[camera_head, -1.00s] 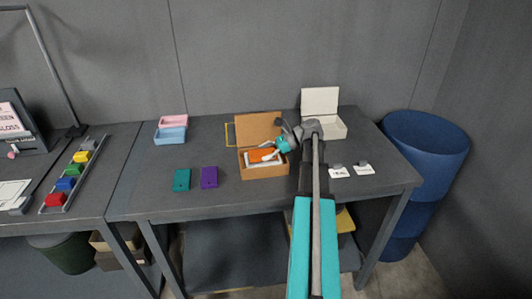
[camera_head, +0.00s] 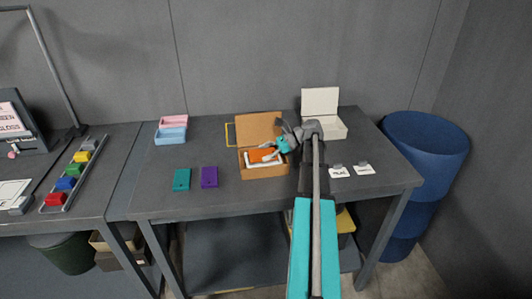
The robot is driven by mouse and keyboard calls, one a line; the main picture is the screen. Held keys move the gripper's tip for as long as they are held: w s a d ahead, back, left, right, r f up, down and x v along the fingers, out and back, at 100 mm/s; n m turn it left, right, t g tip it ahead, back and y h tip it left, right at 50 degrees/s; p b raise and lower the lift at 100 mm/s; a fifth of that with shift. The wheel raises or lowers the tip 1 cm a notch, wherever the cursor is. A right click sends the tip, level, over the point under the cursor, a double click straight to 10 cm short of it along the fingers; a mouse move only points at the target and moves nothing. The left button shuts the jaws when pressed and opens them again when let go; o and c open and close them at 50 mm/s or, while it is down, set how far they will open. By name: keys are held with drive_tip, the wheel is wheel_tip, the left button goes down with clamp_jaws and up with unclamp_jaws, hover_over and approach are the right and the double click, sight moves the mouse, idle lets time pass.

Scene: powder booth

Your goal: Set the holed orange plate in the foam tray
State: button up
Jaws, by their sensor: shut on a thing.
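The orange plate (camera_head: 262,155) is at the brown box, over the white foam tray (camera_head: 250,165) inside it. Its hole is too small to make out. My gripper (camera_head: 274,152) reaches in from the right and is shut on the plate's right end. I cannot tell whether the plate touches the foam. The brown box (camera_head: 265,173) stands open on the table with its lid raised at the back. The gripper's fingers are small and partly hidden by its own body.
A teal plate (camera_head: 181,179) and a purple plate (camera_head: 209,176) lie left of the box. Pink (camera_head: 173,122) and blue (camera_head: 171,135) trays stand at the back left. An open white box (camera_head: 335,129) and small labelled cards (camera_head: 363,169) are on the right.

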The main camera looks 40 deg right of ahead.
drive_tip(key=shift+s+a+f+b, duration=0.2)
drive_tip(key=shift+s+f+b, duration=0.15)
drive_tip(key=shift+f, duration=0.1)
idle(0.5)
drive_tip(key=o, duration=1.1)
drive_tip(key=shift+c, duration=0.2)
drive_tip(key=shift+w+r, duration=0.1)
drive_tip(key=shift+w, duration=0.05)
drive_tip(key=shift+d+r, duration=0.1)
